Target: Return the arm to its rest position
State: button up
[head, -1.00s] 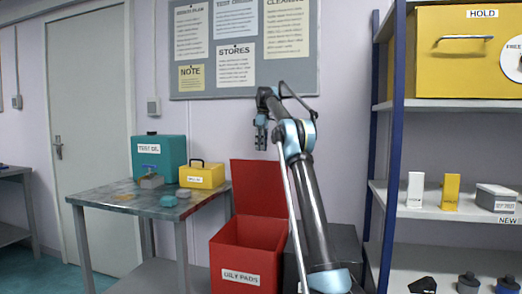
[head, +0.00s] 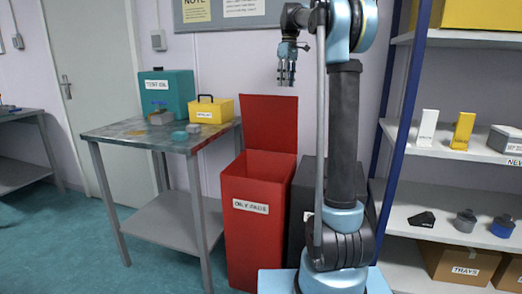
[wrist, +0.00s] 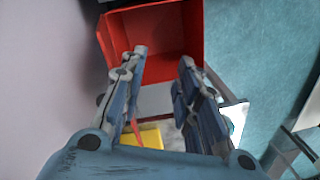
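My arm (head: 343,125) stands nearly upright at the right of centre in the head view, its upper part bent over to the left. My gripper (head: 287,82) hangs from it with the fingers pointing down, above and in front of the red bin's raised lid. In the wrist view my gripper's fingers (wrist: 162,60) are spread apart, with nothing held between them. The open red bin (wrist: 165,35) lies beyond the fingertips there.
The table holds a teal box (head: 165,92) and a yellow box (head: 212,110). A shelf unit (head: 455,205) stands close to my arm's right.

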jog(key=s+d+f+m+t, duration=0.1)
jog(key=s+d+f+m, duration=0.1)
jog(key=s+f, duration=0.45)
jog(key=s+d+f+m, duration=0.1)
jog(key=s+d+f, duration=0.15)
jog(key=s, duration=0.75)
jog(key=s+d+f+m+t, duration=0.1)
jog(key=s+f+m, duration=0.1)
jog(key=s+f, duration=0.45)
jog(key=s+d+f+m, duration=0.1)
jog(key=s+f+m, duration=0.1)
jog(key=s+f, duration=0.8)
jog(key=s+d+f+m+t, duration=0.1)
jog(key=s+f+m, duration=0.1)
jog(key=s+f, duration=0.8)
notch_tip(320, 180, down, 2)
jog(key=shift+s+d+f+m+h, duration=0.25)
jog(key=shift+d+m+h, duration=0.05)
jog(key=shift+m, duration=0.1)
jog(key=shift+w+f, duration=0.2)
jog(key=shift+w, duration=0.3)
